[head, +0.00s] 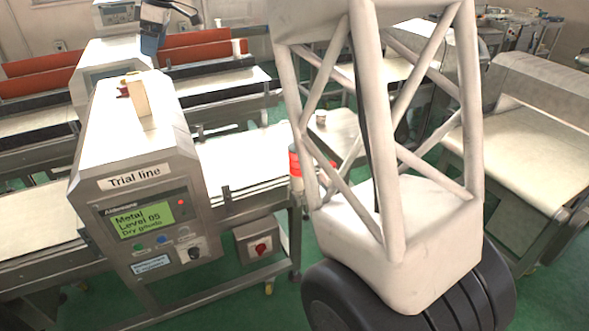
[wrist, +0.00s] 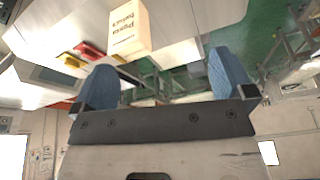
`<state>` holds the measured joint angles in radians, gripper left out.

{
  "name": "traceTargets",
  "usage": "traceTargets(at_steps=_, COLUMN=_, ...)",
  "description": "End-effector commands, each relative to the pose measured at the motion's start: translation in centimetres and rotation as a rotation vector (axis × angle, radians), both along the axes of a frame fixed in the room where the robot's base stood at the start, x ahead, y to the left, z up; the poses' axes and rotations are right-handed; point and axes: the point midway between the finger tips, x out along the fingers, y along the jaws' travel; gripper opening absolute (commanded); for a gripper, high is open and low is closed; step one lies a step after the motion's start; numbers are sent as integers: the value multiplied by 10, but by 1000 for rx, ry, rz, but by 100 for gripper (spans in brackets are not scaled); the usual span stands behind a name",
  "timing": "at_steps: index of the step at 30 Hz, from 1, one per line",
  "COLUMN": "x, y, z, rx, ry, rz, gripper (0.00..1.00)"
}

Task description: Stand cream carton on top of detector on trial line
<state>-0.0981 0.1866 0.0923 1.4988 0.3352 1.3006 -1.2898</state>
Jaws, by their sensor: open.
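The detector (head: 135,205) labelled "Trial line" stands at the left of the head view, with a lit green display. The cream carton (head: 138,97) is upright on its top surface. In the wrist view the carton (wrist: 130,28) shows upside-down print and lies beyond my fingertips, not between them. My gripper (head: 152,40) is behind and above the carton in the head view, apart from it. In the wrist view my gripper (wrist: 163,82) has its two blue fingers wide apart, with nothing held. The carton's far side is hidden in the head view.
Small red items (wrist: 88,48) and yellow items (wrist: 72,60) sit near the carton on the detector top. A conveyor belt (head: 245,160) runs right of the detector. A red-and-white object (head: 297,163) stands by its end. Another machine (head: 540,90) is at far right.

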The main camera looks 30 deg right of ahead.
Motion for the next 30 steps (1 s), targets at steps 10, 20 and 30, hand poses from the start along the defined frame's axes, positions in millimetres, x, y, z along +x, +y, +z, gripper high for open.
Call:
traceTargets(at_steps=10, x=-96, y=-35, z=0, rx=-47, ry=35, rz=-249, gripper=100)
traceTargets(at_steps=20, x=-189, y=-65, z=-14, rx=-83, ry=57, rz=-484, gripper=100)
traceTargets(at_steps=30, x=-286, y=-91, z=-42, rx=-107, ry=67, rz=-722, gripper=100)
